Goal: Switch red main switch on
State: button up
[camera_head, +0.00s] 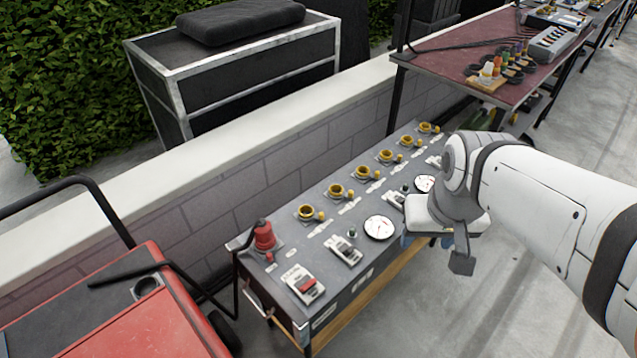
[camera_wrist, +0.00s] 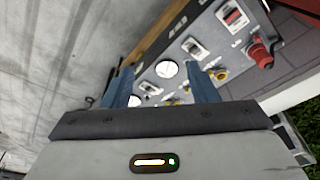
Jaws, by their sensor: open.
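The grey control panel (camera_head: 338,262) has a red-topped switch (camera_head: 305,285) in a white housing at its near left corner. In the wrist view this switch (camera_wrist: 234,16) is at the upper right, apart from my fingers. A red round fitting (camera_head: 264,236) stands behind it on the panel; it also shows in the wrist view (camera_wrist: 261,52). My gripper (camera_head: 435,247) is at the panel's right part, with the switch well to its left. In the wrist view its two blue fingers (camera_wrist: 162,72) are spread, with nothing seen held between them.
Several yellow round fittings (camera_head: 336,192), white gauges (camera_head: 380,228) and switches line the panel. A low wall (camera_head: 290,140) runs behind it. A red machine (camera_head: 140,310) with a black handle stands at left. A table (camera_head: 450,62) is behind at right. Open floor (camera_head: 480,320) lies in front.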

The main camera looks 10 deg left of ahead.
jog(key=shift+o, duration=1)
jog(key=w+a+f+n+g+b, duration=0.1)
jog(key=w+a+f+n+b, duration=0.4)
jog(key=a+f, duration=0.6)
jog(key=shift+w+f, duration=0.65)
jog(key=shift+f, duration=0.05)
jog(key=n+g+b, duration=0.1)
jog(key=n+b, duration=0.2)
jog(key=n, duration=0.1)
send_over(308, 283)
notch_tip(308, 283, down, 10)
jog(key=shift+d+f, duration=0.1)
jog(key=shift+d, duration=0.05)
notch_tip(308, 283, down, 8)
jog(key=shift+r+b, duration=0.1)
jog(key=shift+b, duration=0.3)
